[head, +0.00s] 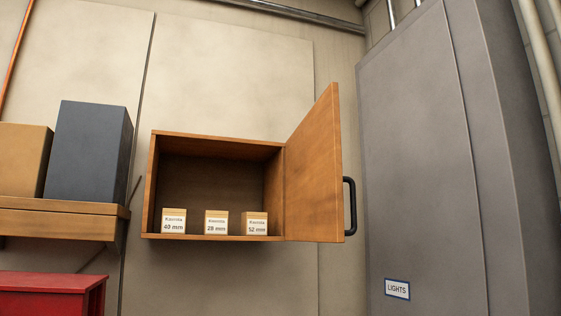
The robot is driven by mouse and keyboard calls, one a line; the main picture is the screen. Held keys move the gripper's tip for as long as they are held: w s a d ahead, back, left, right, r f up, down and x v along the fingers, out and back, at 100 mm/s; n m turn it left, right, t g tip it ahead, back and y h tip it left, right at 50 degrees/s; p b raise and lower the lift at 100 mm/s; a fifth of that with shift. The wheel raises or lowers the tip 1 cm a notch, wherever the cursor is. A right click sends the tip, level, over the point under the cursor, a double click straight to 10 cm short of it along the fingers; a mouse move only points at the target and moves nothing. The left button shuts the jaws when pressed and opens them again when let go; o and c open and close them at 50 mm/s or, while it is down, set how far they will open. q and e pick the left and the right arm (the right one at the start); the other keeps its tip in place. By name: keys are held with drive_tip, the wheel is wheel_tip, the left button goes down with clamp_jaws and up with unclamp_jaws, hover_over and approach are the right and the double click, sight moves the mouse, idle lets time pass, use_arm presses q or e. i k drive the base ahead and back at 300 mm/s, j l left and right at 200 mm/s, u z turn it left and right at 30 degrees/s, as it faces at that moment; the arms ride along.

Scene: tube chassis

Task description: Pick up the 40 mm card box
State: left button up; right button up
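The 40 mm card box (174,222) is a small tan box with a white label. It stands upright at the left end of the floor of an open wooden wall cabinet (216,139), close to the left side wall. The 28 mm box (216,223) and the 52 mm box (254,224) stand to its right in the same row, with gaps between them. The cabinet door (314,180) is swung open to the right. Neither of my grippers shows in the head view.
The open door has a black handle (350,206) jutting right. At left, a wooden shelf (60,220) holds a dark grey box (90,152) and a tan box (22,160). A red unit (48,290) stands below. A tall grey cabinet (415,150) labelled LIGHTS stands at right.

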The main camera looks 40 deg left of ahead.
sight(174, 220)
drive_tip(key=i+u, duration=0.1)
drive_tip(key=u, duration=0.4)
drive_tip(key=i+u, duration=0.15)
drive_tip(key=u, duration=0.35)
drive_tip(key=i+u, duration=0.1)
drive_tip(key=u, duration=0.35)
drive_tip(key=i+u, duration=0.15)
drive_tip(key=u, duration=0.35)
drive_tip(key=i+l, duration=0.15)
drive_tip(key=l, duration=0.15)
drive_tip(key=i+l+z, duration=0.1)
drive_tip(key=l, duration=0.2)
drive_tip(key=i+l, duration=0.25)
